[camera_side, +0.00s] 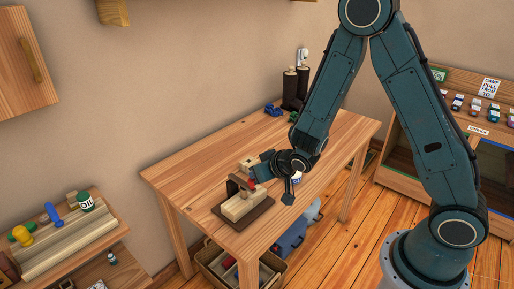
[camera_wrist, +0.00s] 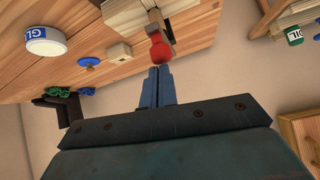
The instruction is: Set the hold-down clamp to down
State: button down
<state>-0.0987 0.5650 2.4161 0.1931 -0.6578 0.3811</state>
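The hold-down clamp (camera_side: 240,206) sits on a dark base board near the front end of the wooden table. It has a pale block and a darker upright part. Its red grip (camera_wrist: 160,48) shows in the wrist view straight ahead of my fingers, and a bit of red shows by my gripper in the side view. My gripper (camera_wrist: 161,86) has its two blue fingers side by side with no clear gap and nothing between them. The fingertips are just short of the red grip; I cannot tell whether they touch. In the side view my wrist hides part of the clamp.
A pale block (camera_wrist: 119,52), a blue item (camera_wrist: 88,63) and a white round container (camera_wrist: 46,41) are on the table near the clamp. Dark cylinders (camera_side: 291,90) stand at the table's far end. A basket (camera_side: 212,262) is below. The table's far half is mostly clear.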

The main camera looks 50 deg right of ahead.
jog(key=shift+s+a+f+g, duration=0.15)
jog(key=shift+s+f+g, duration=0.35)
jog(key=shift+s+f, duration=0.55)
notch_tip(320, 180, up, 12)
jog(key=s+t, duration=0.1)
jog(key=shift+s+r, duration=0.25)
jog(key=shift+s, duration=0.05)
dwell(0.4)
jog(key=s+r+n+g, duration=0.1)
jog(key=s+r, duration=0.3)
jog(key=s, duration=0.3)
jog(key=s+r+g, duration=0.1)
jog(key=s+r, duration=0.3)
jog(key=s, duration=0.4)
jog(key=s+r+n+g+y, duration=0.1)
jog(key=s+r, duration=0.3)
jog(key=s, duration=0.4)
jog(key=shift+d+n+g, duration=0.25)
jog(key=shift+n+g, duration=0.05)
jog(key=shift+g, duration=0.2)
